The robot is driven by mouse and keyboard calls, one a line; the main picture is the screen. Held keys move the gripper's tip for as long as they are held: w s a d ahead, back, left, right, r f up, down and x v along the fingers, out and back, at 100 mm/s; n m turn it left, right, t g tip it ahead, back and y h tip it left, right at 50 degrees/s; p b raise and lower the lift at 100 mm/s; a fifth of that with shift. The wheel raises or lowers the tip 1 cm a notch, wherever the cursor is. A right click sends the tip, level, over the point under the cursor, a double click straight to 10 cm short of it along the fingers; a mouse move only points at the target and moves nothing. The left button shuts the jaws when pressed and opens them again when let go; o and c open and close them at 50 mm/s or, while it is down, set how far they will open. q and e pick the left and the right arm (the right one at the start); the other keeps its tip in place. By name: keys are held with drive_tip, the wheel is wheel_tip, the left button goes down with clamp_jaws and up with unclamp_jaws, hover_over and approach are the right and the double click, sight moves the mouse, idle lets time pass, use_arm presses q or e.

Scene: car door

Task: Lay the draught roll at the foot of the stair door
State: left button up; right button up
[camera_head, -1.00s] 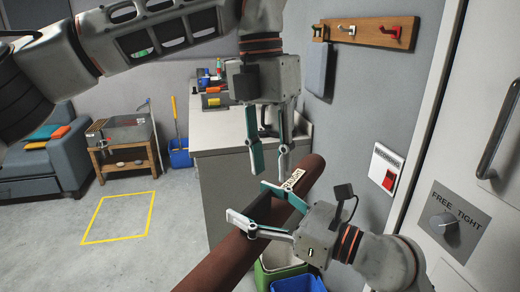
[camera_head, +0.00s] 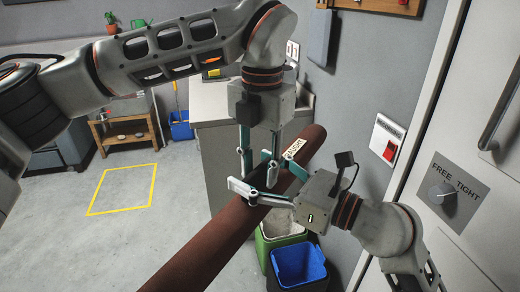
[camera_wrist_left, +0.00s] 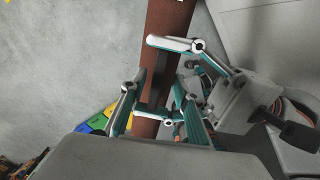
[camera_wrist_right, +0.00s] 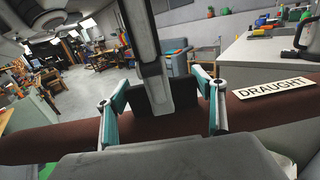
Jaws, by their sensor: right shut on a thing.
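The draught roll (camera_head: 207,247) is a long brown cylinder with a white DRAUGHT label, held slanting in the air across the head view. My right gripper (camera_head: 258,180) is shut on it near the label; the right wrist view shows its fingers on either side of the roll (camera_wrist_right: 60,145). My left gripper (camera_head: 259,163) points down at the roll just beside the right gripper. Its fingers are apart, and in the left wrist view the roll (camera_wrist_left: 168,20) runs between them; contact is unclear. A white door (camera_head: 450,110) with a bar handle stands at the right; its foot is hidden.
Below the roll stand a green bin (camera_head: 268,243) and a blue bin (camera_head: 300,268). A counter (camera_head: 205,105) stands behind the grippers. A dial panel (camera_head: 452,192) marked FREE and TIGHT is on the door. The floor inside the yellow square (camera_head: 122,190) is clear.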

use_arm(q)
drive_tip(key=shift+f, duration=0.55)
use_arm(e)
drive_tip(key=shift+r, duration=0.1)
use_arm(q)
clamp_jaws()
drive_tip(key=shift+r, duration=0.1)
use_arm(e)
drive_tip(key=o, duration=1.8)
